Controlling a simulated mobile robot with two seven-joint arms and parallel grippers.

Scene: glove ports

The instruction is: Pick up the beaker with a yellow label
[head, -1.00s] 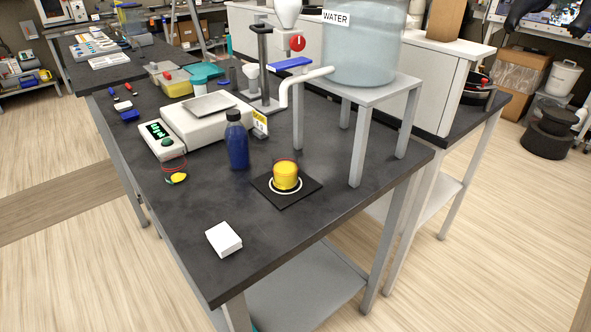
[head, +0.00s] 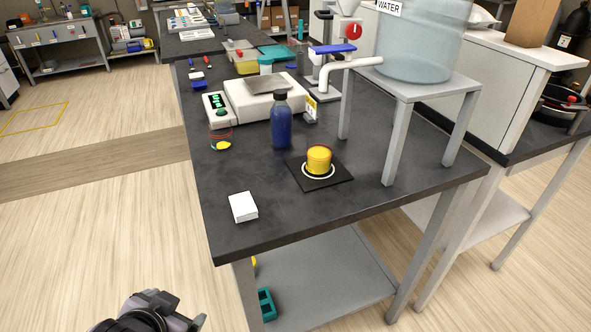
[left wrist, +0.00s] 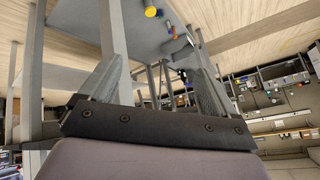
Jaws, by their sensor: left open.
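A yellow cylinder-shaped vessel (head: 319,159) stands upright on a black square pad with a white ring, near the right part of the dark bench top. A small clear vessel with a red rim and a yellow patch (head: 221,139) stands at the bench's left edge, beside the scale. I cannot tell for certain which is the beaker with a yellow label. My left gripper (head: 150,312) is low at the bottom left, outside the bench and apart from both vessels. In the left wrist view its fingers (left wrist: 155,82) are spread with nothing between them. My right gripper is out of view.
A blue bottle (head: 281,124) stands between the two vessels, before the white scale (head: 262,98). A white block (head: 243,207) lies near the front left corner. A grey stand (head: 428,87) holds the water tank at right. A shelf (head: 340,272) lies under the bench.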

